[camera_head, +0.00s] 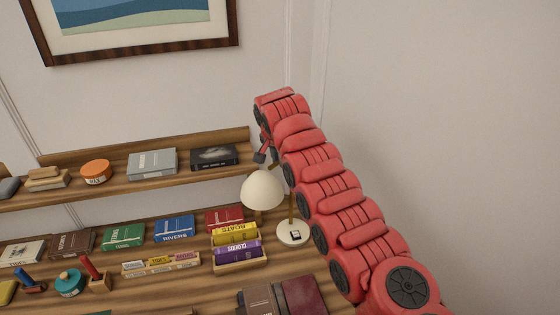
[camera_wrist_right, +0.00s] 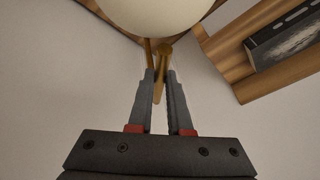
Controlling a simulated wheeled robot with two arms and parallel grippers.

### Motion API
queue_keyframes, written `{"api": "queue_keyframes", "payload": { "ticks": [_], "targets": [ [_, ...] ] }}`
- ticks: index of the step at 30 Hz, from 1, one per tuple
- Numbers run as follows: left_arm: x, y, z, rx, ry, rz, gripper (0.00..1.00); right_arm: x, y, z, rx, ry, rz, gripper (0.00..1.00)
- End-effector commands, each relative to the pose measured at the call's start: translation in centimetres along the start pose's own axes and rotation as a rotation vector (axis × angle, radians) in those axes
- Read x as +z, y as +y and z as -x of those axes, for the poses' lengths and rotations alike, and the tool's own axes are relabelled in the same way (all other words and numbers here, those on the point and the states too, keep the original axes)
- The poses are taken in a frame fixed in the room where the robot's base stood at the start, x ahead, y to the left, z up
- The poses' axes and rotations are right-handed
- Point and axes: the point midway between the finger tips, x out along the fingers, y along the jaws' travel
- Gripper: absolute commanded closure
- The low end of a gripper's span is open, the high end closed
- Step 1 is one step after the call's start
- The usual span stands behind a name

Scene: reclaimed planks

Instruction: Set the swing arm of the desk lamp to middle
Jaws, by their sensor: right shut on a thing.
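The desk lamp has a cream dome shade (camera_head: 262,190), a brass post and a round cream base (camera_head: 293,233). It stands at the right end of the lower shelf. The shade hangs to the left of the post, over the front of the shelf. My right gripper (camera_head: 261,156) is by the lamp's top, above the shade. In the right wrist view my right gripper (camera_wrist_right: 160,75) is shut on the brass swing arm (camera_wrist_right: 159,88), with the shade (camera_wrist_right: 160,12) just beyond the fingertips. My right arm hides part of the lamp in the head view. My left gripper is not in view.
Below are books, a crate of books (camera_head: 240,266) beside the lamp and small wooden items. The wall right of my arm is bare.

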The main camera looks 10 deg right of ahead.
Motion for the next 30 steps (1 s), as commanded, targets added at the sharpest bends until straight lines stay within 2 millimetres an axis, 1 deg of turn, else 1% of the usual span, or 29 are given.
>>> {"api": "queue_keyframes", "payload": {
  "ticks": [8, 9, 13, 14, 24, 26, 29, 30],
  "targets": [
    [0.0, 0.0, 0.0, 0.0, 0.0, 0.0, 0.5, 0.0, -0.1, 0.1, -0.002, 0.001, 0.001, 1.0],
    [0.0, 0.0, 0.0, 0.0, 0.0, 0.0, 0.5, 0.0, -0.1, 0.1, -0.002, 0.001, 0.001, 0.79],
    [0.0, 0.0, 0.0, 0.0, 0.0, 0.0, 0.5, 0.0, -0.1, 0.1, -0.002, 0.001, 0.001, 0.56],
    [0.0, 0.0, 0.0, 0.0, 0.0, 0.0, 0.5, 0.0, -0.1, 0.0, -0.001, 0.001, 0.001, 0.53],
    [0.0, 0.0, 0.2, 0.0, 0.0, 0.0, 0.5, 0.0, -0.1, 0.3, -0.003, 0.002, 0.001, 0.53],
    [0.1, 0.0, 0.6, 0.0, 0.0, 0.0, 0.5, -0.1, -0.1, 0.7, -0.006, 0.004, 0.0, 0.53],
    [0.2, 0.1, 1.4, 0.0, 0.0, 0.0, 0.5, 0.0, -0.1, 2.1, -0.006, 0.004, 0.0, 0.53],
    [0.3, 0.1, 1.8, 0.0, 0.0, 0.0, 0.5, 0.1, -0.1, 2.9, -0.008, 0.004, 0.0, 0.53]
  ]
}}
